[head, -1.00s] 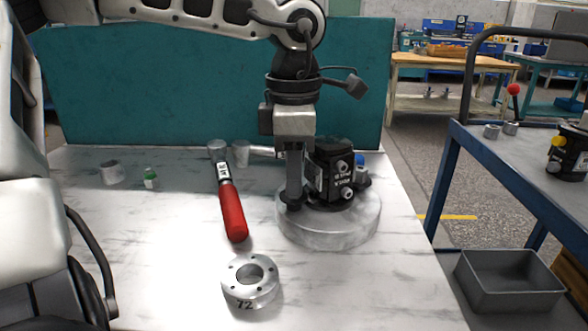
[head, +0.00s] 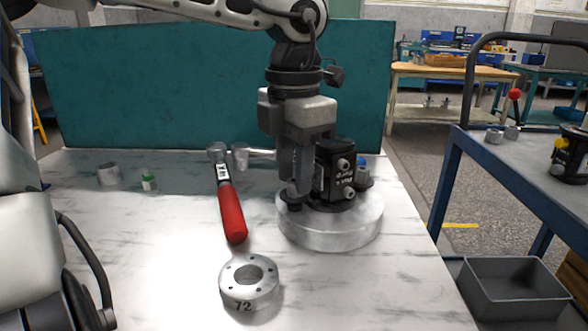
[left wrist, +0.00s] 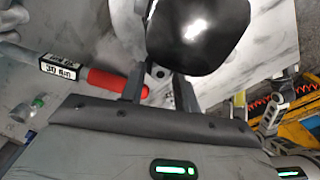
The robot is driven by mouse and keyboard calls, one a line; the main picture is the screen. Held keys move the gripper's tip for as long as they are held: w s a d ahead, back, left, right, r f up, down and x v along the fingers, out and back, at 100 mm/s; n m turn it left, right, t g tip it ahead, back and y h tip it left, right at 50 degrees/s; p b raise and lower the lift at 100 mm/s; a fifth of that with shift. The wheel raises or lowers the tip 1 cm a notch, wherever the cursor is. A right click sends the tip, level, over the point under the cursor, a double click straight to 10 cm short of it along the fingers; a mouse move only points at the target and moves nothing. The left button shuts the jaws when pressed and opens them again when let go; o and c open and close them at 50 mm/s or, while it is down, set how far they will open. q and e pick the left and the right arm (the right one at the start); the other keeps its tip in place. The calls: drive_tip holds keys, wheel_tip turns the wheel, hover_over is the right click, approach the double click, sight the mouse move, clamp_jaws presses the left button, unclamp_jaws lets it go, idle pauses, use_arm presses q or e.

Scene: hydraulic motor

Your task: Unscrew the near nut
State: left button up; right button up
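The black hydraulic motor (head: 338,172) stands on a round pale metal base (head: 330,232) at the table's right side. In the left wrist view the black motor body (left wrist: 200,35) fills the top middle. My left gripper (head: 294,196) points down close against the motor's left side, low over its flange. In the left wrist view the two fingers of this gripper (left wrist: 160,84) stand apart, with a pale surface and a small dark round spot between them. The near nut is not clearly seen; the fingers may hide it. A blue-topped stud (head: 362,170) shows behind the motor. My right gripper is not in view.
A red-handled torque wrench (head: 232,214) lies left of the base. A silver ring marked 72 (head: 249,283) lies in front. A grey bin (head: 512,290) is at lower right.

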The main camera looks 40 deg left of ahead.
use_arm(q)
drive_tip(key=shift+f, duration=0.15)
drive_tip(key=shift+d+m+p, duration=0.1)
drive_tip(key=shift+m+p, duration=0.35)
drive_tip(key=shift+m, duration=0.55)
drive_tip(key=shift+r+m+p, duration=0.2)
drive_tip(key=shift+m+p, duration=0.2)
drive_tip(key=shift+m, duration=0.5)
drive_tip(key=m, duration=0.2)
drive_tip(key=shift+f+m, duration=0.15)
drive_tip(key=shift+m, duration=0.25)
drive_tip(key=shift+p, duration=0.3)
